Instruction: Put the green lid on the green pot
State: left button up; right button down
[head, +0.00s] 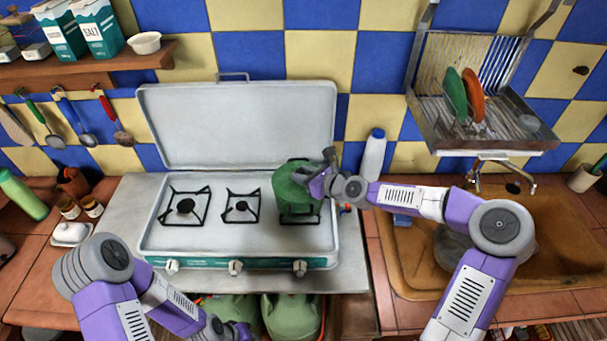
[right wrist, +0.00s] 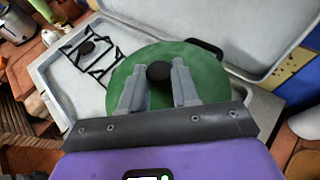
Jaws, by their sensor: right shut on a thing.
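The green pot (head: 298,208) stands on the right burner of the stove. The green lid (head: 290,172) is at the pot's top; its disc with a black knob (right wrist: 160,71) fills the middle of the right wrist view. My right gripper (head: 314,180) is over the pot and shut on the lid's knob, which sits between the fingertips (right wrist: 158,78). The lid hides the pot's rim, so I cannot tell whether it is fully seated. A black handle (right wrist: 206,46) shows past the lid's edge. My left gripper (head: 236,331) is low at the bottom edge, its fingers unclear.
The stove (head: 220,238) has its cover (head: 235,125) raised behind the burners. The middle and left burners are empty. A white bottle (head: 373,155) stands behind my right arm. A dish rack (head: 480,100) hangs over the sink (head: 405,262) at right. Green gas bottles (head: 291,316) sit below.

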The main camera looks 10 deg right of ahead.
dwell(0.3)
jog(key=c, duration=0.8)
grip_release()
jog(key=shift+o, duration=0.2)
jog(key=v, duration=0.7)
jog(key=shift+s, duration=0.2)
jog(key=shift+d+r, duration=0.1)
